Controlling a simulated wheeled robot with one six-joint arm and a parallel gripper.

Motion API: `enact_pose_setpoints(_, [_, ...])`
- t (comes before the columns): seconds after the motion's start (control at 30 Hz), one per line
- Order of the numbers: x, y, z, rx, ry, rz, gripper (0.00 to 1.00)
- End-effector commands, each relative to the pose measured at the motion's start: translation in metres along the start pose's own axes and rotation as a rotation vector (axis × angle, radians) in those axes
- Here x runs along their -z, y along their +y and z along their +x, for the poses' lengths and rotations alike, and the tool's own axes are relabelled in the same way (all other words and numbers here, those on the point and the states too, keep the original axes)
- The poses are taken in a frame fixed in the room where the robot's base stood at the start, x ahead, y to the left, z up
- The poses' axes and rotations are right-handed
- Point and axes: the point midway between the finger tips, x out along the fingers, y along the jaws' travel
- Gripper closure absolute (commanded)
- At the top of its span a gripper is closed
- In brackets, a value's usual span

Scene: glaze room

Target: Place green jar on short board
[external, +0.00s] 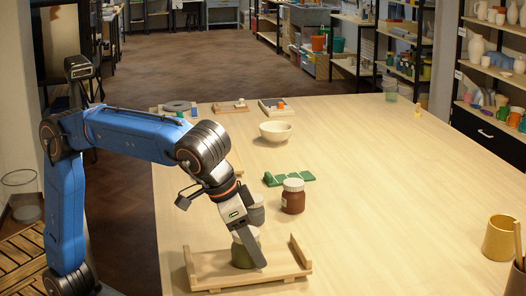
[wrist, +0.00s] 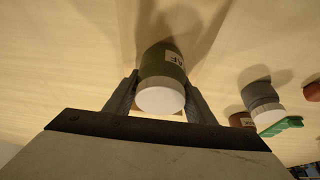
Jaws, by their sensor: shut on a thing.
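The green jar (external: 240,252) stands upright between the fingers of my gripper (external: 250,256), over the short board (external: 214,283), a pale wooden board with a raised piece at each end. Its lower edge looks at or very near the board surface; I cannot tell whether it touches. In the wrist view the green jar (wrist: 168,62), with a white lid and a pale label, sits between both fingers of my gripper (wrist: 160,88), which is shut on it. The fingers partly hide the jar in the external view.
Just behind my gripper are a grey jar (external: 257,214), a brown jar (external: 293,200) with a white lid and a green piece (external: 296,178). A cream bowl (external: 276,132) stands farther back. A yellow mug (external: 498,240) is at right. The table's right middle is clear.

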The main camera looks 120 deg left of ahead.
Motion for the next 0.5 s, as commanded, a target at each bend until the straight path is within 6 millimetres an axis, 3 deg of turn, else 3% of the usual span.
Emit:
enact_pose_setpoints(0.07, [-0.0006, 0.0, 0.0014, 0.0, 0.0, 0.0, 0.8])
enact_pose_setpoints(0.1, [-0.0008, 0.0001, 0.0022, 0.0, 0.0, 0.0, 0.48])
enact_pose_setpoints(0.17, [-0.0007, 0.0001, 0.0019, 0.0, 0.0, 0.0, 0.34])
enact_pose_setpoints(0.5, [-0.0002, 0.0001, 0.0008, 0.0, 0.0, 0.0, 0.32])
